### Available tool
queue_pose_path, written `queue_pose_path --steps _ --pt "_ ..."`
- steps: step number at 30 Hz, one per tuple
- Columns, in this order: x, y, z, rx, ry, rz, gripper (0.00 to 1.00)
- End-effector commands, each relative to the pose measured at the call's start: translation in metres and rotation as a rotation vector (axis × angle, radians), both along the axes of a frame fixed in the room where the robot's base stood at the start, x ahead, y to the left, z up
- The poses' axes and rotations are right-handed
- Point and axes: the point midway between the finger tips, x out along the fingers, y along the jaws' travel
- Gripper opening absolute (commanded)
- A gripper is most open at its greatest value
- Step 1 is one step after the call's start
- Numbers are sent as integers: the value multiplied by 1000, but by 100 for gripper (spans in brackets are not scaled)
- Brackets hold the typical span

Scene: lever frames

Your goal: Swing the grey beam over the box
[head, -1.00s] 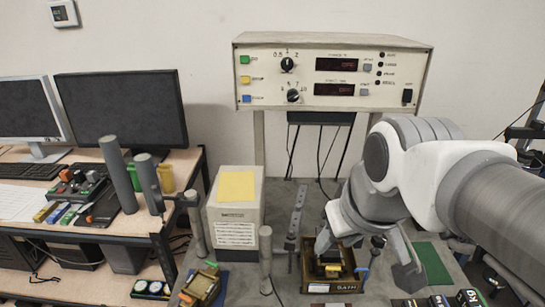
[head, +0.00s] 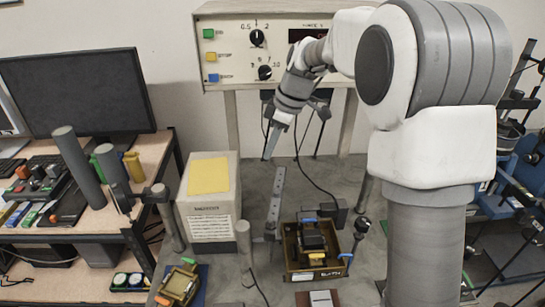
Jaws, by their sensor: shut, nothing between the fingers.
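The grey beam (head: 276,200) is a flat bar with holes that runs away from me across the grey bench, left of the box. The box (head: 292,266) is an open brown-yellow tray with a dark block and small yellow and blue parts in it. The beam lies beside the box, not over it. My gripper (head: 269,155) is shut and empty, pointing down near the beam's far end and a little left of it. I cannot tell whether it touches the beam.
A white carton (head: 208,221) with a yellow note stands left of the beam. A grey post (head: 243,240) is near the beam's near end. A dark-topped lever (head: 359,231) stands right of the box. The control panel (head: 225,50) rises behind.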

Motion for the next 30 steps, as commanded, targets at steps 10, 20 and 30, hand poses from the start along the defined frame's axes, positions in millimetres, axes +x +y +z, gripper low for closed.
queue_pose_path --steps 10,20,30 --pt "13 11 -27 13 2 71 0" --pt "17 33 -90 11 4 70 0" --pt "12 6 -106 11 -1 65 0"
